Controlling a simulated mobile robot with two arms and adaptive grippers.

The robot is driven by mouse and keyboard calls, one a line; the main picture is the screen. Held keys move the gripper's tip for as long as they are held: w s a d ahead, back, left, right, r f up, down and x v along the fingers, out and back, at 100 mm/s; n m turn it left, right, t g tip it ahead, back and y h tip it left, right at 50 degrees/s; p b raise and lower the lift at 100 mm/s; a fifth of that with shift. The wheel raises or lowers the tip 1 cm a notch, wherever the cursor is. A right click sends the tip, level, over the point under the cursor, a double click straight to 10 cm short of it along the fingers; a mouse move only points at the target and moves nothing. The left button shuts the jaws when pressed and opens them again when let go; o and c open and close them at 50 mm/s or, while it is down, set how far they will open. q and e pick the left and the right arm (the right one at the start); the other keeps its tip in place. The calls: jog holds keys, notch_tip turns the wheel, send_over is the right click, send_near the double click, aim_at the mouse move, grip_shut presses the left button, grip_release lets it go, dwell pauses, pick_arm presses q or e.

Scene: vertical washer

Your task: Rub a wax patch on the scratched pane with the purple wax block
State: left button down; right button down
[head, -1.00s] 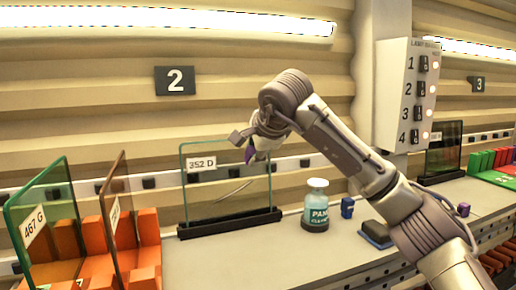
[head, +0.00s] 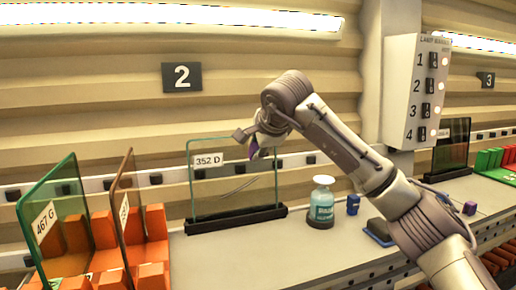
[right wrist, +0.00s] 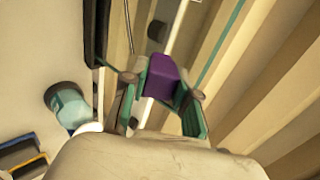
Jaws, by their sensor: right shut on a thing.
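The scratched pane (head: 235,195), labelled 352 D, stands upright in a black base in the head view, with a thin dark slanting scratch across its middle. I cannot tell whether the block touches the glass. No wax patch can be made out. My left gripper is not in view.
A bottle (head: 322,203), a small blue block (head: 353,204) and a dark blue-edged pad (head: 379,232) stand right of the pane. A small purple block (head: 470,208) lies farther right. At left, a green-edged pane (head: 52,215) and a brown pane (head: 122,215) stand among orange racks.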

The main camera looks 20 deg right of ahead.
jog(key=shift+w+p, duration=0.4)
jog(key=shift+w, duration=0.15)
jog(key=d, duration=0.4)
jog(key=shift+a+p, duration=0.65)
jog(key=shift+a, duration=1.45)
